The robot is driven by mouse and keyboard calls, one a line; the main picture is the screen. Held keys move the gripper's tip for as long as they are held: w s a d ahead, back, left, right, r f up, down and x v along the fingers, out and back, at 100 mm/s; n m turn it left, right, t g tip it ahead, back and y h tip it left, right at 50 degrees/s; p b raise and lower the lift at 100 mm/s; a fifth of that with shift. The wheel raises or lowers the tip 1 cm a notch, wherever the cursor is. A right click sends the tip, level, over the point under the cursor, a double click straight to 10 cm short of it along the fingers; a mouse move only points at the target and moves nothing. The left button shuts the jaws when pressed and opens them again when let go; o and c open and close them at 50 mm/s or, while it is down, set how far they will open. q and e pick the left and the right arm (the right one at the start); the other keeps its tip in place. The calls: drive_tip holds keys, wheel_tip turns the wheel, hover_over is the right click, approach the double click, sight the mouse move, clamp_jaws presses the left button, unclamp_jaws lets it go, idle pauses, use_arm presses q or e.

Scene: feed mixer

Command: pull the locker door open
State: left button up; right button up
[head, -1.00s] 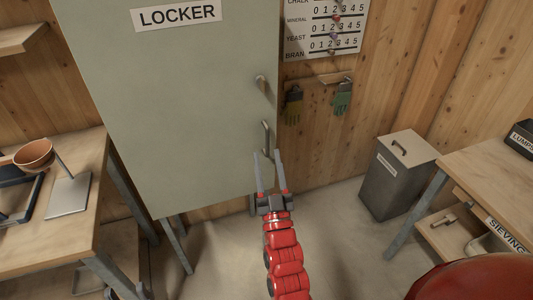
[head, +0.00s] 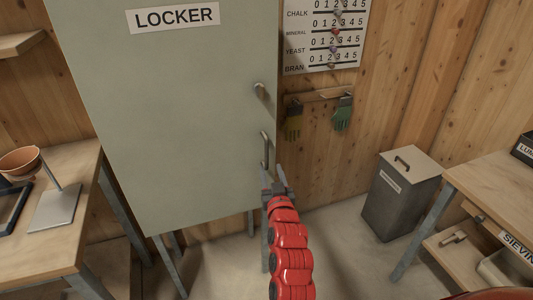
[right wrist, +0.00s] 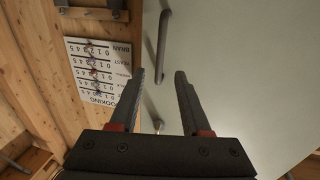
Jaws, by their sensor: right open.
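The grey-green locker door (head: 175,110) stands shut, with a LOCKER label near its top. A metal bar handle (head: 265,150) is upright near its right edge, and a smaller metal fitting (head: 260,88) sits above it. My right gripper (head: 274,178) is open just below the handle in the head view. In the right wrist view the handle (right wrist: 163,40) lies ahead of the open fingers (right wrist: 169,78), its near end showing in the gap close to one finger; no contact is visible. My left gripper is not in view.
A wooden table (head: 65,220) with a bowl stands at left. Gloves (head: 342,113) hang on the wall at right, below a number board (head: 322,45). A grey bin (head: 400,195) and another table (head: 495,190) stand at right. Floor shows between the locker and the bin.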

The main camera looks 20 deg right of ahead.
sight(267, 154)
drive_tip(key=w, duration=0.2)
drive_tip(key=w+d, duration=0.1)
drive_tip(key=w, duration=0.5)
drive_tip(key=shift+w+d+p, duration=0.1)
drive_tip(key=shift+d+p, duration=0.1)
drive_tip(key=shift+p, duration=0.1)
drive_tip(key=shift+w, duration=0.45)
clamp_jaws()
idle(0.6)
